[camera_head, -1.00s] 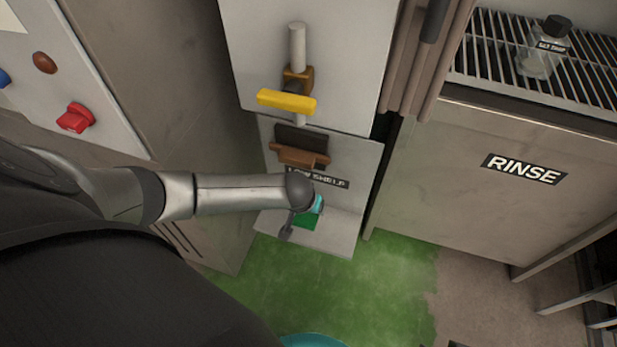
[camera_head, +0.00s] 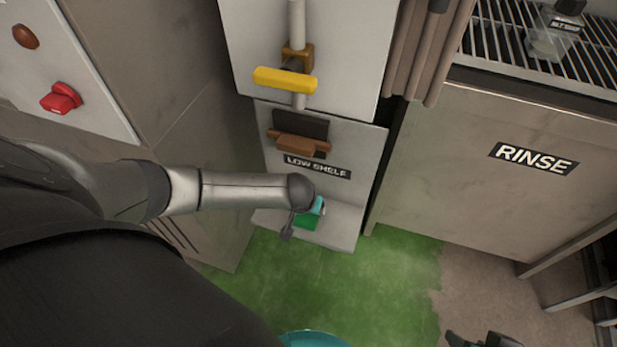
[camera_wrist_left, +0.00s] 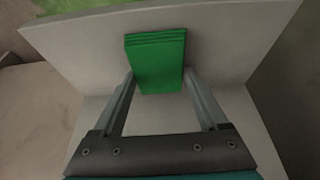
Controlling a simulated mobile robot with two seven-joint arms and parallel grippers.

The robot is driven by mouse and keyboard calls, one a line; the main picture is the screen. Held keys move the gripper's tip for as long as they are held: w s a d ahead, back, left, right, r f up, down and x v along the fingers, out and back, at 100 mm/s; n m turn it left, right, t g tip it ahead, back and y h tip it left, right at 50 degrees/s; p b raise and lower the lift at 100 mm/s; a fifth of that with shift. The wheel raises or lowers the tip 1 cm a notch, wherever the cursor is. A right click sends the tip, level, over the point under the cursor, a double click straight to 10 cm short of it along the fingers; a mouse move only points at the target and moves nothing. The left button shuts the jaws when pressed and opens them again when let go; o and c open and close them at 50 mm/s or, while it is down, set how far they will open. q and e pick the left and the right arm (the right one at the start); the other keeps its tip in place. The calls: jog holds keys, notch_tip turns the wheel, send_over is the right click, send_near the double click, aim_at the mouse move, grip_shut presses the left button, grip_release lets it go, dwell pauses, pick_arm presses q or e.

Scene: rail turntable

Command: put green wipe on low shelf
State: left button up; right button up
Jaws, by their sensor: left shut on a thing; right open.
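The green wipe (camera_head: 306,221) shows at the low shelf (camera_head: 343,228), a pale ledge under the LOW SHELF label (camera_head: 317,167). In the left wrist view the wipe (camera_wrist_left: 157,62) is a folded green block between the fingertips of my left gripper (camera_wrist_left: 160,80), against a pale surface. My left gripper (camera_head: 303,218) is shut on the wipe, over the shelf; my forearm hides part of it in the head view. Whether the wipe touches the shelf is unclear. My right gripper (camera_head: 480,341) is open at the bottom edge, only partly in view, far from the wipe.
Above the shelf are a brown handle (camera_head: 298,147) and a yellow bar (camera_head: 284,80). The RINSE cabinet (camera_head: 450,175) stands to the right, with a bottle (camera_head: 550,38) on its rack. A red knob (camera_head: 61,98) is at left. Green floor (camera_head: 385,280) lies in front.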

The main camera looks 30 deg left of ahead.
dwell(0.3)
pick_arm(q)
jog(key=o, duration=1.1)
jog(key=shift+f, duration=0.15)
